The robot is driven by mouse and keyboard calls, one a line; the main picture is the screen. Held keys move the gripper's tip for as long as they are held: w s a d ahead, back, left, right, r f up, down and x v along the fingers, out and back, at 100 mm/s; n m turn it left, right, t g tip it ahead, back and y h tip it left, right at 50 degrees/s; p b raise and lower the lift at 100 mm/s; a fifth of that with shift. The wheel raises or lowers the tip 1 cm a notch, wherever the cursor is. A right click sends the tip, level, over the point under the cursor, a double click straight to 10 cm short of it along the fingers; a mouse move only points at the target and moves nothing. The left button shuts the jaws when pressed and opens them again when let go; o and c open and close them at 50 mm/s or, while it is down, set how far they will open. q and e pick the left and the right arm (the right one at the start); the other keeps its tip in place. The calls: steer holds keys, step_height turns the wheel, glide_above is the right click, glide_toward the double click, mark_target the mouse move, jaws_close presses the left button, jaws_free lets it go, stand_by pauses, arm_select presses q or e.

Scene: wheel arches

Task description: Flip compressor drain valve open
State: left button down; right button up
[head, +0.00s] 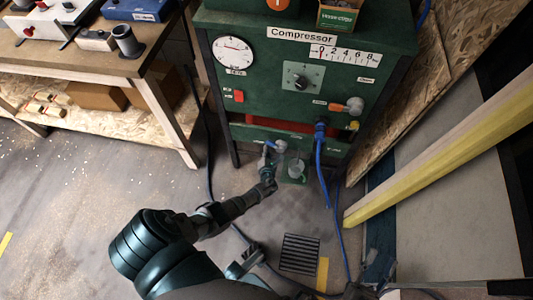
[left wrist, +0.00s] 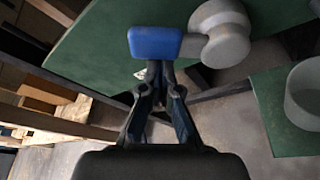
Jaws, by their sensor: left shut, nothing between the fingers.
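The green compressor (head: 290,75) stands at the top middle of the head view. Low on its front is the drain valve, with a pale round body (head: 281,146) and a blue handle. In the left wrist view the blue handle (left wrist: 153,42) points left from the pale valve body (left wrist: 222,36). My left gripper (head: 267,160) is shut and empty, just below the handle. Its fingertips (left wrist: 158,75) lie close under the handle's lower edge; I cannot tell whether they touch. My right gripper does not show clearly in either view.
A blue hose (head: 321,170) hangs on the right. A yellow-edged beam (head: 440,150) is further right. A wooden workbench (head: 90,55) stands left.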

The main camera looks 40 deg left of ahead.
mark_target(273, 143)
arm_select(q)
steer(key=m, duration=0.1)
steer(key=r+m+y, duration=0.1)
steer(key=shift+w+r+m, duration=0.1)
steer(key=shift+w+m, duration=0.15)
steer(key=shift+m, duration=0.15)
steer(key=shift+w+d+r+m+y, duration=0.25)
steer(key=shift+d+r+m+y, duration=0.5)
steer(key=shift+d+m, duration=0.35)
steer(key=shift+w+d+r+m, duration=0.1)
steer(key=shift+r+m, duration=0.15)
steer(key=shift+m, duration=0.25)
steer(key=shift+w+m+y, duration=0.1)
steer(key=shift+m+y, duration=0.15)
steer(key=shift+m, duration=0.05)
steer(key=shift+w+m, duration=0.2)
steer(key=shift+m, duration=0.4)
steer(key=shift+w+d+r, duration=0.2)
steer(key=shift+d+r, duration=0.2)
steer(key=shift+d, duration=0.15)
arm_select(e)
steer(key=shift+w+a+r, duration=0.1)
steer(key=shift+r, duration=0.1)
arm_select(q)
steer(key=shift+t, duration=0.3)
arm_select(e)
steer(key=shift+a, duration=0.1)
